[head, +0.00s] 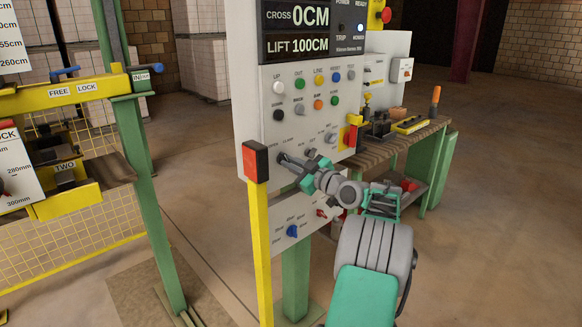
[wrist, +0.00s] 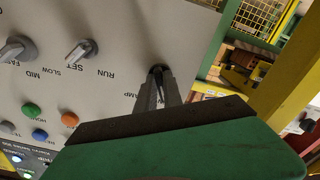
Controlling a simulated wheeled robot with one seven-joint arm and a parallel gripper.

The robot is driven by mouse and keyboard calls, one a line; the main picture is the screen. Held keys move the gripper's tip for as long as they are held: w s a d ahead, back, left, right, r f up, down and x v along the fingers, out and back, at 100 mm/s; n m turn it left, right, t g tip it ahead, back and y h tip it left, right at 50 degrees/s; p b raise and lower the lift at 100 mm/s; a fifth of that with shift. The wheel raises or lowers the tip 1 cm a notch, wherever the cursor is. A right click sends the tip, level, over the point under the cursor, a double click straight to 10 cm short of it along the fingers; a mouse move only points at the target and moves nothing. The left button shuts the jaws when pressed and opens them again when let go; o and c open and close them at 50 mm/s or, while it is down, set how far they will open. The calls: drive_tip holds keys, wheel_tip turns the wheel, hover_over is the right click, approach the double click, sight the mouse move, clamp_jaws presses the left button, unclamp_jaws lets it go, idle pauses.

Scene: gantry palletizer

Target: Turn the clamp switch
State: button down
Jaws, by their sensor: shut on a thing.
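The clamp switch (wrist: 157,69) is a dark knob on the light grey control panel, beside a partly hidden label ending in "AMP" in the wrist view. My gripper (head: 285,159) reaches the lower left of the panel in the head view. Its two fingers (wrist: 160,88) are closed around the switch in the wrist view. The fingers hide most of the knob, so its exact setting cannot be read.
A set/run switch (wrist: 82,52) and a speed switch (wrist: 17,49) sit on the same panel. Coloured buttons are above in the head view. A workbench (head: 412,138) is to the right.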

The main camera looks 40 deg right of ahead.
drive_tip(key=shift+m+p, duration=1.1)
drive_tip(key=shift+m, duration=5.7)
drive_tip(key=c, duration=1.5)
unclamp_jaws()
